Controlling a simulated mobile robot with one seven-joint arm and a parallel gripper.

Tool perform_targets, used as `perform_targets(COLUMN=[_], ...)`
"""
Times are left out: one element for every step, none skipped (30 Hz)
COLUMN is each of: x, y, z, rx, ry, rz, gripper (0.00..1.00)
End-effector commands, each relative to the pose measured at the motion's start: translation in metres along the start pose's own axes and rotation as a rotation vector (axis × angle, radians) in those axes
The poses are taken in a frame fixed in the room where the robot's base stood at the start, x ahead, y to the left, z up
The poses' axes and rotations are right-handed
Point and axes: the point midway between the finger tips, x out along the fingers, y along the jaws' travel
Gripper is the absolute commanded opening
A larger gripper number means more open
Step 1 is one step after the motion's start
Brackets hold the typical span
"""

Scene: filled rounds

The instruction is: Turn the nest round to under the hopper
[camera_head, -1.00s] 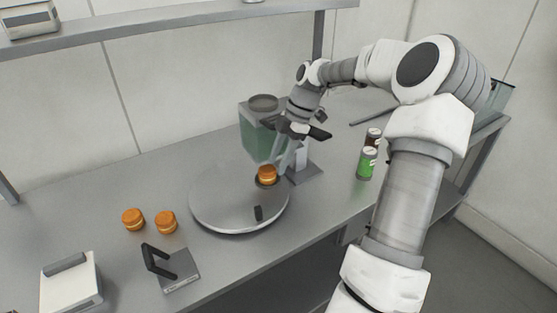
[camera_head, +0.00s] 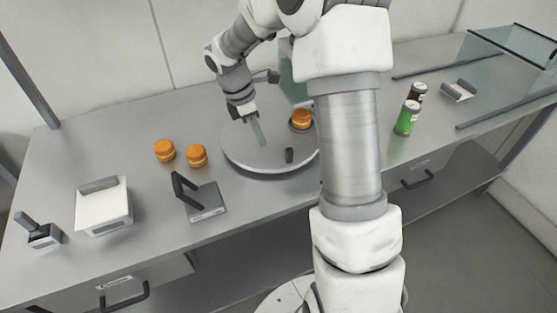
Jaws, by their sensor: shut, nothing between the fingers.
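The turntable is a grey disc (camera_head: 250,154) in the middle of the bench, partly hidden by my arm. Its nest, a dark ring (camera_head: 291,128), is at the disc's right rear and holds an orange-brown round (camera_head: 301,117). A short black peg (camera_head: 289,155) stands on the disc's front part. The greenish hopper (camera_head: 288,78) is behind the disc, mostly hidden by my arm. The nest is in front of the hopper's visible part; I cannot tell whether it is under the outlet. My gripper (camera_head: 261,138) is shut and empty, pointing down over the disc's left rear, left of the nest.
Two orange-brown rounds (camera_head: 196,156) lie left of the disc. A black-handled device (camera_head: 205,202), a white box (camera_head: 103,208) and a small dark-handled block (camera_head: 43,234) are at front left. A green can (camera_head: 406,118) and a dark can (camera_head: 418,92) stand right.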

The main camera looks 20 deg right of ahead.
Motion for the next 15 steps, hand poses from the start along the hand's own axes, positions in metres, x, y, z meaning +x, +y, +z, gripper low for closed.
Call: perform_targets(x=[0.001, 0.001, 0.001, 0.000, 0.000, -0.001, -0.001, -0.001, -0.002, -0.001, 0.000, 0.002, 0.004, 0.008, 0.013], y=[-0.002, -0.002, -0.003, -0.003, -0.003, -0.004, -0.004, -0.004, -0.004, -0.004, -0.004, -0.004, -0.004, -0.004, -0.004], z=[-0.010, -0.013, -0.017, -0.020, -0.022, -0.024, -0.026, -0.026, -0.027, -0.028, -0.028, -0.028, -0.028, -0.027, -0.026], rx=[-0.010, -0.009, -0.010, -0.009, -0.009, -0.008, -0.008, -0.007, -0.007, -0.006, -0.006, -0.005, -0.005, -0.005, -0.005], ry=[-0.032, -0.047, -0.065, -0.078, -0.088, -0.099, -0.105, -0.111, -0.116, -0.118, -0.120, -0.121, -0.121, -0.121, -0.121], rz=[0.015, 0.023, 0.033, 0.041, 0.047, 0.055, 0.059, 0.063, 0.067, 0.069, 0.070, 0.070, 0.069, 0.068, 0.066], gripper=[0.00, 0.00, 0.00, 0.00, 0.00, 0.00, 0.00, 0.00, 0.00, 0.00, 0.00, 0.00, 0.00, 0.00, 0.00])
